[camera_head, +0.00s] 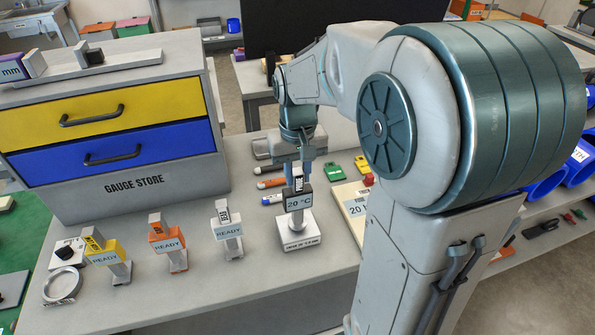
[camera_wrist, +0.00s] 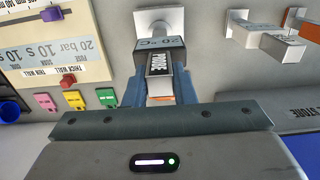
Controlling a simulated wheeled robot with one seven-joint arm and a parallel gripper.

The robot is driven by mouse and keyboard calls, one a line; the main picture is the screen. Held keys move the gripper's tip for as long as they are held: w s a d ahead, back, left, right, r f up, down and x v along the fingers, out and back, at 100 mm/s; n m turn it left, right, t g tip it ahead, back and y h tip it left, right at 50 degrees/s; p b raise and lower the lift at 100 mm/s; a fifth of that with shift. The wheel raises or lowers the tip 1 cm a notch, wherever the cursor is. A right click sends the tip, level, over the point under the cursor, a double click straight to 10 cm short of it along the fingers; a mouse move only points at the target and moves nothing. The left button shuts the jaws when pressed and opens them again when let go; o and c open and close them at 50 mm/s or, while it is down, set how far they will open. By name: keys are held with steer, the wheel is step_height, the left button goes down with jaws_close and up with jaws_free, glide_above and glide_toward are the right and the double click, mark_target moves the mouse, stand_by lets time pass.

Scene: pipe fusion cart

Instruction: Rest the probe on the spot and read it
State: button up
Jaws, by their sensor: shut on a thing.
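A dark probe (camera_head: 297,201) with a light-blue display reading 20 °C stands upright on the grey bench. In the wrist view its labelled top (camera_wrist: 158,66) is between my fingers. My gripper (camera_head: 302,178) is shut on this top from above; the fingers also show in the wrist view (camera_wrist: 157,88). A pale post runs down from the display to a white block (camera_head: 298,241) with small lettering on its front. The post seems to meet the block, but I cannot tell whether they are joined or only touching.
To the left stand three READY tools: white (camera_head: 229,232), orange (camera_head: 167,243) and yellow (camera_head: 107,257). A metal ring (camera_head: 62,286) lies farther left. The gauge store drawers (camera_head: 119,118) rise behind. A cream settings board (camera_wrist: 50,50) is close on the probe's other side, with coloured tags beyond.

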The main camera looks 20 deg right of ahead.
steer(key=shift+f+b, duration=0.3)
steer(key=shift+f, duration=0.2)
steer(key=shift+s+f, duration=0.15)
stand_by(2.9)
steer(key=shift+r+p, duration=2.75)
steer(key=shift+r, duration=0.95)
